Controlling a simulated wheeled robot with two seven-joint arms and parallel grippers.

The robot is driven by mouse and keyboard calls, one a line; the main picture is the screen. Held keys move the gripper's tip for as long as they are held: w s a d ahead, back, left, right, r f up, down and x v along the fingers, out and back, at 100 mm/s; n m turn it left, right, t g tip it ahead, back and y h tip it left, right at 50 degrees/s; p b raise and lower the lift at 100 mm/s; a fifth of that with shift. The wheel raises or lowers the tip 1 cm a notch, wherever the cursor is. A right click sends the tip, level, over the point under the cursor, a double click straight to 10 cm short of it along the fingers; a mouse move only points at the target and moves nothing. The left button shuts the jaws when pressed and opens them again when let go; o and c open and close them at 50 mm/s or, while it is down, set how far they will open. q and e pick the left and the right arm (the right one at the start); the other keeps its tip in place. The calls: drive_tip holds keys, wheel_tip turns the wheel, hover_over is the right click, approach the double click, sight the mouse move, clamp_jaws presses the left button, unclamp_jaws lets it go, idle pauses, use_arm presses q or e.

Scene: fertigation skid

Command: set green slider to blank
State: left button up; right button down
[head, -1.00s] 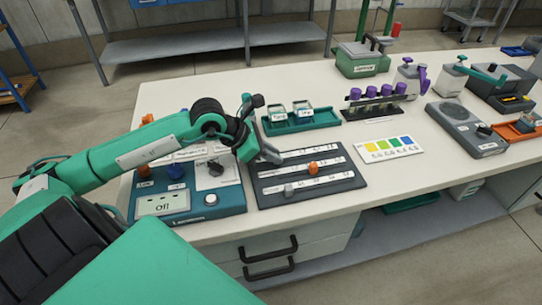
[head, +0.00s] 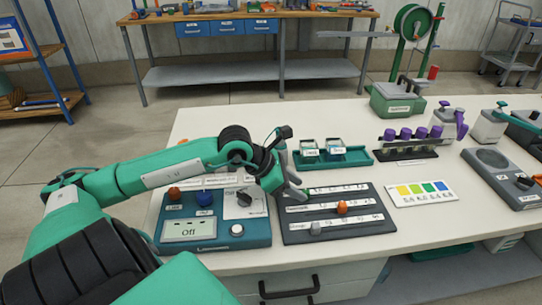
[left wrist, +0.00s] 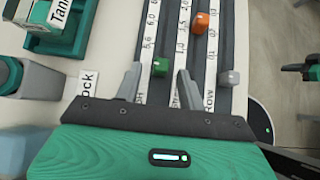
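The dark slider panel (head: 375,228) lies on the bench with three labelled tracks. Its green slider (left wrist: 160,68) shows in the left wrist view, near the end of its track by the partly hidden "...ock" label (left wrist: 87,86). In the head view my gripper hides it. My left gripper (head: 296,190) is over the panel's far left corner. In the wrist view its fingers (left wrist: 159,75) are apart, one on each side of the green slider, with gaps visible. The orange slider (head: 342,208) and grey slider (head: 315,228) are on the other two tracks. My right gripper is not in view.
A teal control box (head: 255,232) reading "Off" stands just left of the panel. A green tray (head: 350,160) with labelled containers is behind it. A colour chart (head: 422,193) and a rack with purple-capped vials (head: 405,150) are to the right. Bare bench lies between them.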

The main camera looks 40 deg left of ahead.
use_arm(q)
drive_tip(key=v, duration=0.4)
drive_tip(key=shift+s+r, duration=0.1)
drive_tip(key=shift+s, duration=0.05)
drive_tip(key=v, duration=0.8)
drive_tip(key=shift+p, duration=0.3)
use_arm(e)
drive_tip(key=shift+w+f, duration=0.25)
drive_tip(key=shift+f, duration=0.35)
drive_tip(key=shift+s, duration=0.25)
